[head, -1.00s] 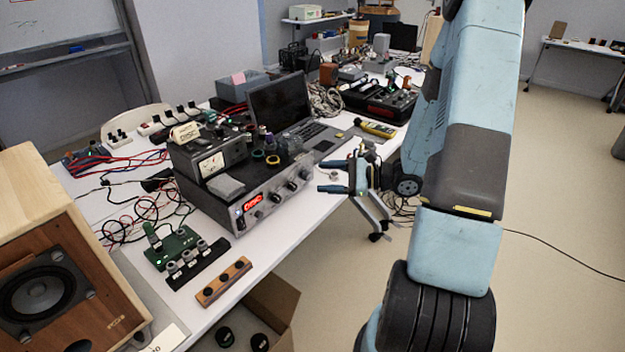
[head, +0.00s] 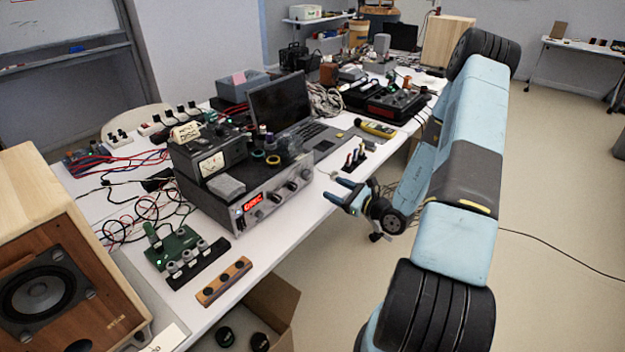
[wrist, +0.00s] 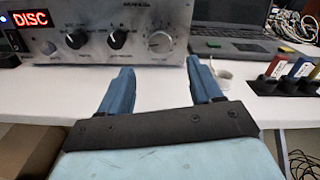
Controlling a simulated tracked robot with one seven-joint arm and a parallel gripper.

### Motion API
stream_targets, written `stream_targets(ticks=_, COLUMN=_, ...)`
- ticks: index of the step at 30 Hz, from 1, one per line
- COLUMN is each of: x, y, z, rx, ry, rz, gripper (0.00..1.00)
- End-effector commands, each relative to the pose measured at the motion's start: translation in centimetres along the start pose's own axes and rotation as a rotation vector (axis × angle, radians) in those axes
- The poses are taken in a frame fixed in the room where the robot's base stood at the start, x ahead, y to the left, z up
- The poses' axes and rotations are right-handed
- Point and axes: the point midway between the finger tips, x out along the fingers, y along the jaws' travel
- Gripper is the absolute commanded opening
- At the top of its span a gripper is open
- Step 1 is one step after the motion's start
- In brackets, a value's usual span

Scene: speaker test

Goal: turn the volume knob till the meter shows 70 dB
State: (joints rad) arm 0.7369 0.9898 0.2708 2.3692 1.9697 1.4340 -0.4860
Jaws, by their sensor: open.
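The silver amplifier (head: 262,200) stands on the white table, its front facing my arm. Its red display (wrist: 22,19) reads "DISC". In the wrist view, a large silver knob (wrist: 160,42) is at the right of the panel; two dark knobs (wrist: 117,39) (wrist: 76,40) sit to its left. I cannot read the knob labels. A box with an analog dial meter (head: 211,165) sits on the amplifier; its reading is too small to tell. My gripper (head: 333,189) is open and empty, in front of the amplifier's right end. In the wrist view its fingers (wrist: 159,70) point at the silver knob, apart from it.
A stand with coloured handles (head: 354,160) and a small white ring-shaped item (wrist: 223,77) are right of the amplifier. A laptop (head: 280,105) is behind. A yellow handheld device (head: 377,128) lies farther back. A wooden speaker (head: 60,260) fills the near left.

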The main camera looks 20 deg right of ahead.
Motion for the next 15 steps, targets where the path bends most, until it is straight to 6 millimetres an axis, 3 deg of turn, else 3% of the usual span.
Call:
stream_targets(ticks=9, x=5.7, y=0.1, z=0.0, rx=0.0, ry=-0.002, rz=0.002, gripper=0.64)
stream_targets(ticks=15, x=8.3, y=0.0, z=0.0, rx=0.0, ry=-0.002, rz=0.002, gripper=0.64)
